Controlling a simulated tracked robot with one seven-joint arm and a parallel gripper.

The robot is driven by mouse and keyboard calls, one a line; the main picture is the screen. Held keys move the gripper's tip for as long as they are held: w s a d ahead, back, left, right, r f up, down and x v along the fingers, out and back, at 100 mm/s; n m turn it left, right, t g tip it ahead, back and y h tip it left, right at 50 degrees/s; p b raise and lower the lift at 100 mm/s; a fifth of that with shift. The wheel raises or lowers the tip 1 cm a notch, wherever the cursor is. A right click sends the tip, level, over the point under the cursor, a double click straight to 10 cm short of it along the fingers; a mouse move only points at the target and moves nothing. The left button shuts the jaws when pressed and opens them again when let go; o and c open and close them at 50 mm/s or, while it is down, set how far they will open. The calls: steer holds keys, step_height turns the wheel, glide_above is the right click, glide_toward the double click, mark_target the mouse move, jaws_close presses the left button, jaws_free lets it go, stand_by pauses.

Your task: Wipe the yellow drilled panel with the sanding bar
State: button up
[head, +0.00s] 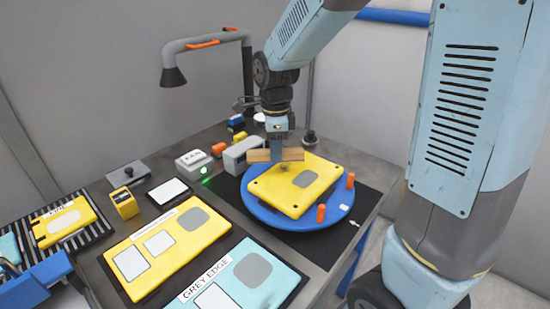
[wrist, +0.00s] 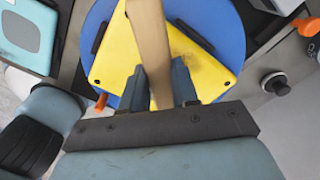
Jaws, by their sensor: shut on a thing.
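The yellow drilled panel (head: 297,187) lies on a round blue turntable (head: 265,212) with orange pegs. It has dark holes near its corners, a grey patch and a dark smudge. In the wrist view the panel (wrist: 115,55) fills the middle, with a dark speckled smudge right of the bar. My gripper (head: 277,140) points down over the panel's far edge, shut on the wooden sanding bar (head: 290,155). The bar also shows between my fingers in the wrist view (wrist: 150,45). I cannot tell whether the bar touches the panel. Its underside is hidden.
Two yellow and light-blue panels lie on a dark mat (head: 122,290) at the front left. A grey hood arm (head: 215,42) stands behind. A fan box (head: 194,160), a grey block (head: 242,154) and a yellow box (head: 123,203) stand left of the turntable.

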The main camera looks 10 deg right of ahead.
steer(key=shift+r, duration=1.4)
